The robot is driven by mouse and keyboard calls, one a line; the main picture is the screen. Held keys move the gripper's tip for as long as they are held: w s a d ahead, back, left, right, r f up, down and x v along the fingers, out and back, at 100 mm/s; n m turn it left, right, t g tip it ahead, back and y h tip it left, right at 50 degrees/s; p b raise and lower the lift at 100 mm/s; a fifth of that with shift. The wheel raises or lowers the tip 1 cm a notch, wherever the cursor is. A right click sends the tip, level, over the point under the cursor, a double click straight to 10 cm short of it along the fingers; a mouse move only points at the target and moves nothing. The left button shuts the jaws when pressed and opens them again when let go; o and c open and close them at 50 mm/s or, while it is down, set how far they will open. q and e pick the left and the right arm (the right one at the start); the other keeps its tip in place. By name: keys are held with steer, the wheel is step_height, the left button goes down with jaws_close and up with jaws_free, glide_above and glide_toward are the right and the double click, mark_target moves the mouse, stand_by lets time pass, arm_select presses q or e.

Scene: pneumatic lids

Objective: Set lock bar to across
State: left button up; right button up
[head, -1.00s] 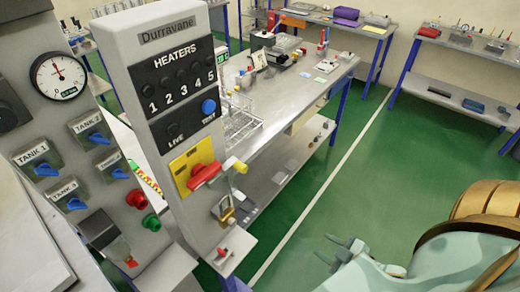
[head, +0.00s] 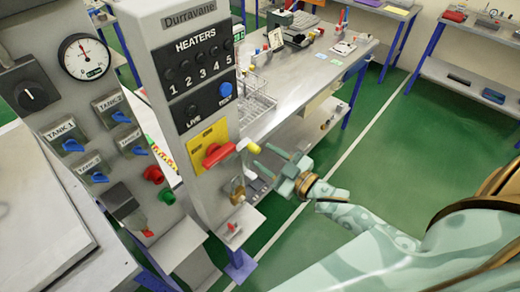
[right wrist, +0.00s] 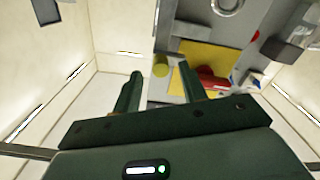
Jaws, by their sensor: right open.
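On the heaters panel, a red handle (head: 217,154) sits on a yellow plate (head: 206,137). A yellow knob (head: 248,146) sticks out at the panel's right edge, close to the handle's right end. I cannot tell for sure which part is the lock bar. A brass padlock (head: 237,189) hangs below. My right gripper (head: 262,156) is open and empty, just right of the knob, its fingers pointing at the panel. In the right wrist view, the yellow knob (right wrist: 161,68) lies beyond and between the open fingers, with the red handle (right wrist: 212,77) to its right. My left gripper is out of view.
The heaters panel (head: 166,60) also has a blue TEST knob (head: 224,90). A tank panel (head: 85,100) with a gauge and several blue knobs stands left. A steel bench (head: 325,60) with lab items stands behind. Green floor is free to the right.

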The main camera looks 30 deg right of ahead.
mark_target(256, 154)
steer(key=shift+x, duration=1.55)
jaws_close()
steer(key=shift+s+a+p, duration=0.2)
steer(key=shift+a+p, duration=0.15)
steer(key=shift+a, duration=0.05)
steer(key=a, duration=0.1)
steer(key=s+a+p, duration=0.1)
steer(key=a, duration=0.2)
steer(key=shift+s, duration=0.25)
steer(key=shift+c, duration=2.1)
jaws_free()
steer(key=o, duration=0.4)
steer(key=shift+a, duration=0.3)
